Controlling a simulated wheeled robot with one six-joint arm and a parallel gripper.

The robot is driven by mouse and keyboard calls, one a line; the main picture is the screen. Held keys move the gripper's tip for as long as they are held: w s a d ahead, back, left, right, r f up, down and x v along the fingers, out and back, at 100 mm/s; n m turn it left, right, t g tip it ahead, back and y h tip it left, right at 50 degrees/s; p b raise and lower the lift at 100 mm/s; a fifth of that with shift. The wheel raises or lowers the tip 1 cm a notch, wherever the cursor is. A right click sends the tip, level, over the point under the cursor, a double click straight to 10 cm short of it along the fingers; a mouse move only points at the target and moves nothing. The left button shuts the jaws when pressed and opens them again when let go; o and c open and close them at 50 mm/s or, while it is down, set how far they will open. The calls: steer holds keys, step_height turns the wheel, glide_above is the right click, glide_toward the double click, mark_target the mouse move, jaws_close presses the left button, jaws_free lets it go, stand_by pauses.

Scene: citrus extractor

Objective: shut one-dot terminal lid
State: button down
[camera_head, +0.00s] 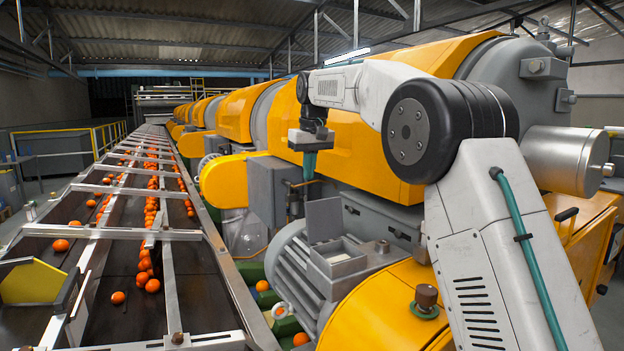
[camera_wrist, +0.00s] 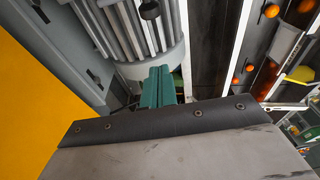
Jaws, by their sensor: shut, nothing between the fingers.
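A grey terminal box (camera_head: 342,262) sits on top of the finned grey motor (camera_head: 291,268) in the head view. Its lid (camera_head: 325,226) stands raised and nearly upright, leaving the pale inside of the box showing. I cannot make out any dot marking on the lid. My gripper (camera_head: 309,168) points down above and slightly left of the lid, clear of it. Its teal fingers are together and empty. In the wrist view my gripper (camera_wrist: 157,88) points towards the motor (camera_wrist: 135,30); no lid can be made out there.
A conveyor (camera_head: 128,230) carrying several oranges runs along the left. A yellow machine housing (camera_head: 375,160) stands behind my gripper. A yellow cover (camera_head: 385,305) with a brown knob (camera_head: 426,297) lies in front of the box. There is open air above the motor.

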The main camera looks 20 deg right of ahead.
mark_target(321, 218)
step_height(321, 218, down, 8)
steer(key=s, duration=0.2)
steer(key=shift+s+d+r, duration=0.25)
steer(key=shift+s, duration=0.05)
steer(key=shift+d, duration=0.1)
